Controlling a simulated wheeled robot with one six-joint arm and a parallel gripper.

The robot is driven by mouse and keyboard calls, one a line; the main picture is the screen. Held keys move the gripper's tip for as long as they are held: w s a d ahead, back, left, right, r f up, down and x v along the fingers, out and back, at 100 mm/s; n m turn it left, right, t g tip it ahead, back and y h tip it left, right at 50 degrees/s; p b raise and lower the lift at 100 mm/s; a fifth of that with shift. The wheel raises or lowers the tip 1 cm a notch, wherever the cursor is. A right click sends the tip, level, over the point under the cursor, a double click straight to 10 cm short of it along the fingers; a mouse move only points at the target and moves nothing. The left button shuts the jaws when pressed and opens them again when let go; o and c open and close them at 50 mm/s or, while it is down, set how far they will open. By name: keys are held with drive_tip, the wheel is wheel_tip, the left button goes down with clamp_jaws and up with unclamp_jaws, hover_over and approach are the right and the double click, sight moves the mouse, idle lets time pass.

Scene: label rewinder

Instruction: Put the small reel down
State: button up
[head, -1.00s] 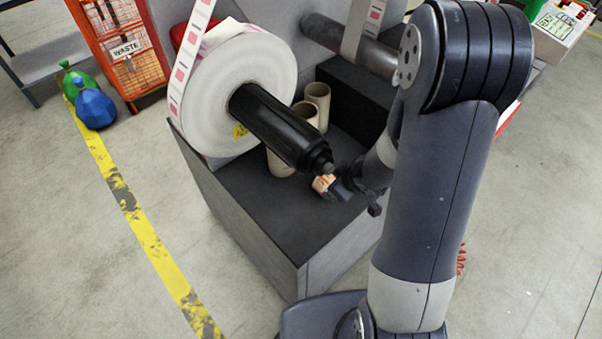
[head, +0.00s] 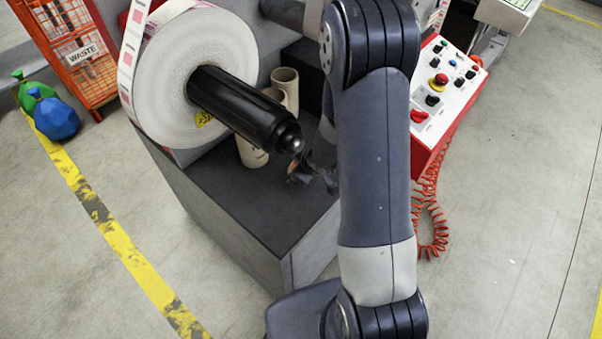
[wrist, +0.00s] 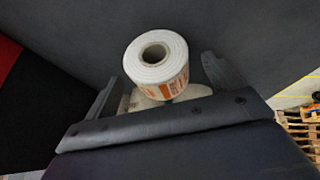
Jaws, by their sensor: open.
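The small reel (wrist: 155,68), white with orange printed labels and a hollow core, is between the fingers of my gripper (wrist: 160,77) in the wrist view. The fingers stand apart on either side of it, with a visible gap at least on the right. In the head view my gripper (head: 304,174) is low over the dark top of the grey cabinet (head: 230,195), just right of the black shaft's end. Only a small orange bit of the reel (head: 293,167) shows there. Whether the reel's underside touches the top is hidden.
A big label roll (head: 190,95) sits on the black shaft (head: 240,108), which juts out close to my gripper. A red-sided control panel (head: 440,95) is at right. The cabinet top's front is clear.

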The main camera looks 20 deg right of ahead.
drive_tip(key=shift+w+f, duration=0.3)
drive_tip(key=shift+f, duration=0.2)
drive_tip(key=shift+r, duration=0.1)
drive_tip(key=shift+c, duration=0.5)
drive_tip(key=c, duration=1.1)
